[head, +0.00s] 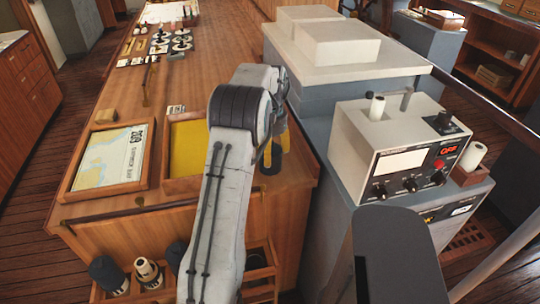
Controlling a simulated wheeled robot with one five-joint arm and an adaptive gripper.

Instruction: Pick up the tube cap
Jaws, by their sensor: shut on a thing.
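My gripper (275,152) shows partly past my arm, with yellow fingers over the right side of the wooden chart table. It is shut on a small dark blue-grey piece, which looks like the tube cap (271,158). My arm and the fingers hide much of it, and I cannot tell its full shape. At the table's near end, chart tubes stand in a wooden rack (262,286). A dark-capped tube (108,272) is at the left. Beside it is a tube with a pale top (148,271). Another dark top (176,254) is partly behind my arm.
On the table (190,93) are a framed chart (108,160), a yellow-bottomed tray (187,148) and several small instruments farther back. To the right stands a grey console with a control box (398,140) showing a red display. A gap separates table and console.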

